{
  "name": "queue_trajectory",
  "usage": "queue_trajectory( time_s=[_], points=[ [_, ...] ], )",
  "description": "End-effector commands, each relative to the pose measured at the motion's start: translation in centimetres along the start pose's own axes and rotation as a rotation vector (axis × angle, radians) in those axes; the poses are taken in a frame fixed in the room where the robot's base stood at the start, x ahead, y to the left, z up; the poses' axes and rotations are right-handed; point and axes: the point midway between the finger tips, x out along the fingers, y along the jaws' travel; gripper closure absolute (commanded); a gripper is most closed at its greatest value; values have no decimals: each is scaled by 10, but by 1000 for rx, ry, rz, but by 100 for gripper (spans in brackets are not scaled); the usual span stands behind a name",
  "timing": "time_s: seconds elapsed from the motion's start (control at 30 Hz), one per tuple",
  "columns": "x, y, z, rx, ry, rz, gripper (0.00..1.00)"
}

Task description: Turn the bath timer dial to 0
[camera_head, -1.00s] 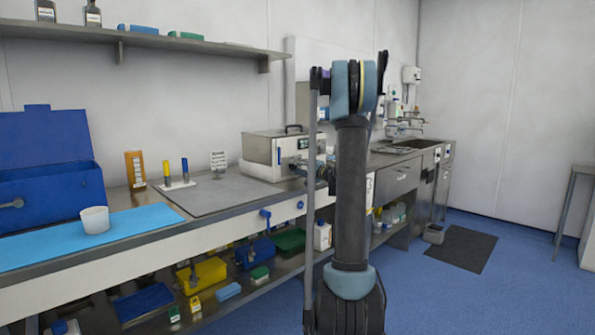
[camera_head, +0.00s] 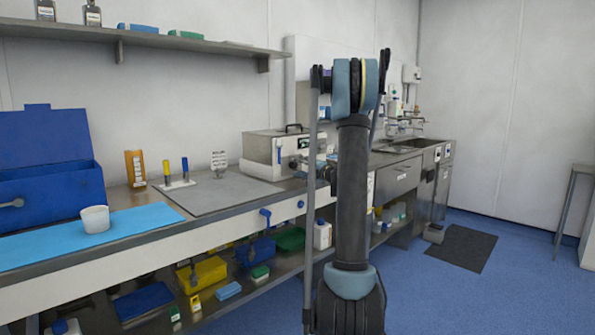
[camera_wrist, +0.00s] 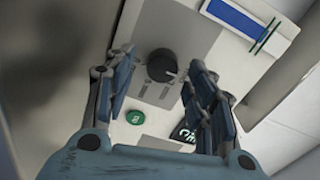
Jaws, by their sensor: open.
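The bath (camera_head: 262,152) is a pale metal box with a lid handle on the counter, partly hidden by my arm in the head view. In the wrist view its timer dial (camera_wrist: 161,66) is a round black knob on a grey panel, with a small pale mark at its lower right edge. My gripper (camera_wrist: 163,62) is open, with one finger on each side of the dial. Gaps show between the fingers and the knob, so it is not gripped. Contact in depth cannot be told. The dial's scale figures are too small to read.
A green button (camera_wrist: 135,117) and a dark display (camera_wrist: 184,131) with green characters sit near the dial, the display partly behind the right finger. A blue strip (camera_wrist: 235,17) lies above. In the head view, a sink (camera_head: 398,147) is to the right and a white cup (camera_head: 95,219) left.

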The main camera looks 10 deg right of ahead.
Motion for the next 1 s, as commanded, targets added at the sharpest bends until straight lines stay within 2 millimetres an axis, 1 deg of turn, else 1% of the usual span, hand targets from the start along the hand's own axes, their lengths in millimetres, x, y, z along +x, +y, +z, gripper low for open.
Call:
queue_trajectory(
  time_s=[0.3,0.5,0.7,1.0],
  points=[
    [-61,1,-1,0,4,2,50],
    [-91,2,-1,0,3,2,50],
    [-105,2,-1,-1,1,2,50],
    [-107,2,0,0,0,2,50]
  ],
)
